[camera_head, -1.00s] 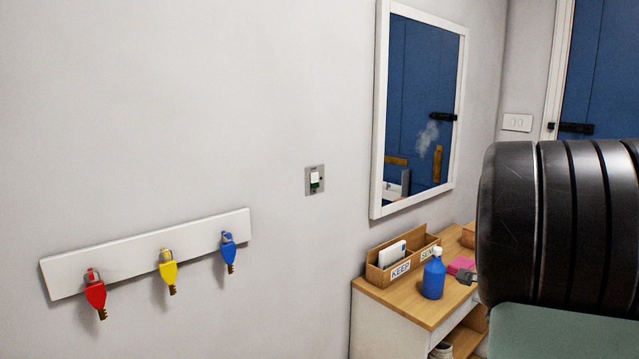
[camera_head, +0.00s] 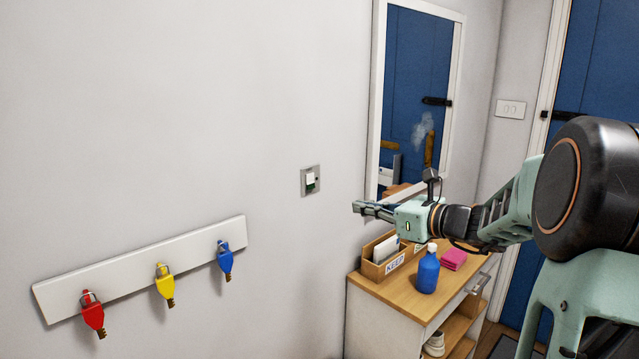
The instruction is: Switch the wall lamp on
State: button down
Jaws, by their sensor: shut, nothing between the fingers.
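A white plate with two small switches (camera_head: 510,109) is on the far wall beside the blue door. No wall lamp shows, and I cannot tell which switch serves it. My gripper (camera_head: 357,207) is shut and empty, pointing left in front of the mirror's lower edge. In the picture it is to the right of and a little below the grey plate; its distance from the wall is unclear.
A framed mirror (camera_head: 418,95) hangs above a wooden-topped cabinet (camera_head: 405,306) holding a letter box (camera_head: 377,271), a blue bottle (camera_head: 427,272) and pink cloths (camera_head: 454,259). A white rail (camera_head: 130,285) with red, yellow and blue keys is lower left. The wall around the grey plate is clear.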

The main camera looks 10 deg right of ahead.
aim_at(312, 188)
jog(key=shift+w+a+r+t, duration=0.1)
jog(key=shift+r+t, duration=0.1)
jog(key=shift+r, duration=0.35)
jog(key=shift+w+a+r+t, duration=0.1)
jog(key=shift+r+t, duration=0.1)
jog(key=shift+r, duration=0.3)
jog(key=p+x, duration=0.1)
jog(key=x, duration=1.2)
jog(key=shift+w+a, duration=0.25)
jog(key=shift+a, duration=0.05)
jog(key=shift+w, duration=0.15)
jog(key=shift+a+f, duration=0.1)
